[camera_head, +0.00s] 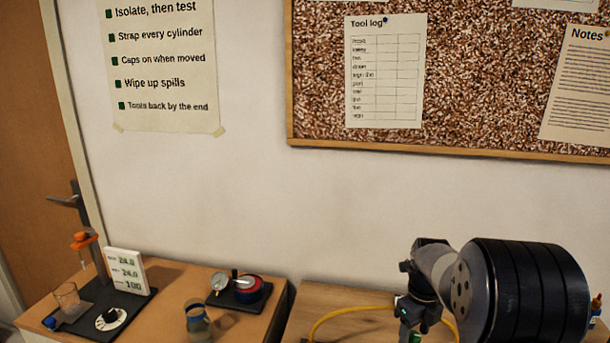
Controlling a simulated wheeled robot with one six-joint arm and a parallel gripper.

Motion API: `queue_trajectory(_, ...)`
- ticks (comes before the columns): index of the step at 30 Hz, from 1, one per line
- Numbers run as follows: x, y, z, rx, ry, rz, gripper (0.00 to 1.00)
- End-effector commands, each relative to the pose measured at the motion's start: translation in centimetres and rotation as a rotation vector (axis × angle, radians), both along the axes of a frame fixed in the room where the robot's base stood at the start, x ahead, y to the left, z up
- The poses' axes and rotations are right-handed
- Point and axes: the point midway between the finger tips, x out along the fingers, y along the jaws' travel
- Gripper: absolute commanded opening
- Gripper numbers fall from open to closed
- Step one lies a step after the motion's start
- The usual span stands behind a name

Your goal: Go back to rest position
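My arm shows at the lower right, with a thick black ringed section and a grey link. At its left end is a dark part with a small green light, which seems to be my gripper (413,308). Its fingers cannot be made out, so I cannot tell whether it is open or shut or holds anything. It shows in front of the right-hand wooden bench top (325,295), near a yellow hose (345,311) that curves beside it.
On the left bench (165,318) are a black-based rig with a display (124,271), a glass beaker (67,298), a gauge (218,281) on a dark plate and a jar (198,324). A cork board (470,70) hangs behind. A brown door (35,130) is at left.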

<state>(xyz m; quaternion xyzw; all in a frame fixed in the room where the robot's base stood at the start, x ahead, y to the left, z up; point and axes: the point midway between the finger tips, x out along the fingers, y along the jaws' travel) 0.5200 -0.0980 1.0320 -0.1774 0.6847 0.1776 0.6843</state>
Motion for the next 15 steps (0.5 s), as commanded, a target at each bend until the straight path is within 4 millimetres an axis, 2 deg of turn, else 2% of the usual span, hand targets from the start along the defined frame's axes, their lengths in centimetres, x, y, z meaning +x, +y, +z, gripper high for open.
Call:
queue_trajectory(5,0.1,0.0,2.1,-0.002,-0.005,-0.013,0.52)
queue_trajectory(15,0.1,0.0,8.8,-0.001,-0.006,-0.014,0.52)
